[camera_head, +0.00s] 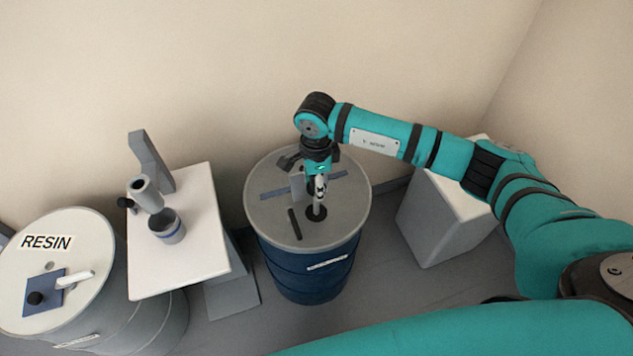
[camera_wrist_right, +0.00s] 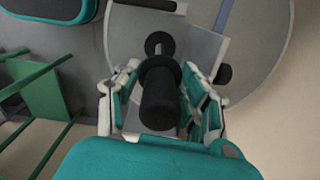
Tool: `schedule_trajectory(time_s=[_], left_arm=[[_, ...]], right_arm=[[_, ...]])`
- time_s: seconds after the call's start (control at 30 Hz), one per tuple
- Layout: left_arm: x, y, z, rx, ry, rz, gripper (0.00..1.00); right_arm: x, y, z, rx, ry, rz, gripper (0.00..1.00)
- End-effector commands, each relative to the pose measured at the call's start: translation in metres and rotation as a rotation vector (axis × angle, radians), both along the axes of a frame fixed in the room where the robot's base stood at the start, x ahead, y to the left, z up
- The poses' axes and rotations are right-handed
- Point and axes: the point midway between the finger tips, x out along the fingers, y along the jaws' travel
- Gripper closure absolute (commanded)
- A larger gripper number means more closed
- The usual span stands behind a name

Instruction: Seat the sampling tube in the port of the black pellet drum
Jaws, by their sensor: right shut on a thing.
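The drum under my right arm looks dark blue with a round grey lid (camera_head: 270,215). A black ring port (camera_head: 315,213) sits near the lid's front. The sampling tube (camera_head: 317,207) is a thin pale metal rod, about upright, with its low end at the port; I cannot tell how deep it goes. In the right wrist view its black handle (camera_wrist_right: 160,98) stands between the fingers, with the rod running towards the black ring (camera_wrist_right: 155,40). My right gripper (camera_head: 319,185) is shut on the tube's handle. My left gripper is out of view.
The lid carries a blue strip (camera_head: 275,193) and a black bar (camera_head: 294,224). Left stands a white table (camera_head: 200,255) with a grey cup (camera_head: 167,227) and a tilted cylinder (camera_head: 146,194). A drum marked RESIN (camera_head: 90,250) is far left. A white block (camera_head: 440,220) stands right.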

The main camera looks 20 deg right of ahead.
Motion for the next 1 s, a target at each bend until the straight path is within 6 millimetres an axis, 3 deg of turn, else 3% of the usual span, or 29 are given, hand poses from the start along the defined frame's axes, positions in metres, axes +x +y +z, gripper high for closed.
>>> schedule_trajectory(time_s=[1.0], left_arm=[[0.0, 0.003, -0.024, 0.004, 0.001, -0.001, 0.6]], right_arm=[[0.0, 0.0, -0.027, 0.0, -0.001, 0.0, 1.0]])
